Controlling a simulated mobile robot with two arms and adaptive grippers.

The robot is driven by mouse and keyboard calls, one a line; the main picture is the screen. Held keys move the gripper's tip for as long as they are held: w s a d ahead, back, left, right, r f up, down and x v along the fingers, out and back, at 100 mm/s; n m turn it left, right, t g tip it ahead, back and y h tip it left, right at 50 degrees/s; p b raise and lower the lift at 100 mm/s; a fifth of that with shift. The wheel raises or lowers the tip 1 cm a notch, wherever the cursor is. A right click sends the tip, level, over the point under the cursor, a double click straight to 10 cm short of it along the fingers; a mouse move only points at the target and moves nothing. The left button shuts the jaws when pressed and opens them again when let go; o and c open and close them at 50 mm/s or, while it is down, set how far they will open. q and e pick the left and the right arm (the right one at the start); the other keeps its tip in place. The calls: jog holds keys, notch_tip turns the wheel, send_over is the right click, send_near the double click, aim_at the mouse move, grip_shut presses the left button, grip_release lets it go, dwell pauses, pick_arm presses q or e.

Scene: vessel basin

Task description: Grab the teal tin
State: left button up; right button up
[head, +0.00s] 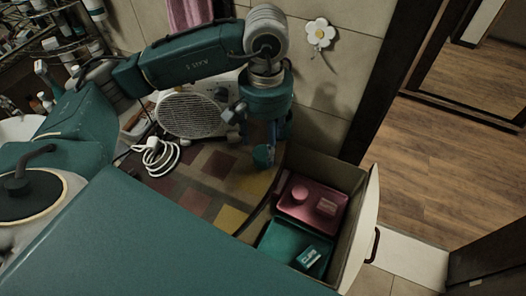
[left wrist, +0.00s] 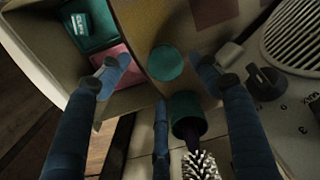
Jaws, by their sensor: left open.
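The teal tin (head: 262,156) stands on the patchwork-patterned counter near its edge beside the open drawer, partly hidden by my fingers in the head view. In the left wrist view its round teal top (left wrist: 165,63) shows between the tips of my two outer fingers, with a gap on each side. My left gripper (head: 262,143) points down over the tin with its fingers spread; it also shows open and empty in the left wrist view (left wrist: 163,76). I cannot tell how far the tips are above the counter. My right gripper is not in view.
A dark teal cup (left wrist: 188,120) with a bristled brush (left wrist: 201,164) is close to my fingers. A white fan heater (head: 190,115) and white cable (head: 158,156) lie left. The open drawer (head: 368,215) holds a pink tray (head: 319,213) and a teal tray (head: 280,240).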

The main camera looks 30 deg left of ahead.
aim_at(263, 152)
pick_arm(q)
jog(key=shift+a+f+p, duration=0.15)
jog(key=shift+f+p, duration=0.15)
jog(key=shift+f, duration=0.35)
jog(key=f, duration=0.1)
jog(key=f+p, duration=0.1)
jog(key=f, duration=0.1)
jog(key=f+p, duration=0.1)
jog(key=shift+a+f, duration=0.25)
jog(key=shift+f, duration=0.2)
jog(key=shift+w, duration=0.15)
jog(key=c, duration=1.1)
jog(key=shift+c, duration=0.7)
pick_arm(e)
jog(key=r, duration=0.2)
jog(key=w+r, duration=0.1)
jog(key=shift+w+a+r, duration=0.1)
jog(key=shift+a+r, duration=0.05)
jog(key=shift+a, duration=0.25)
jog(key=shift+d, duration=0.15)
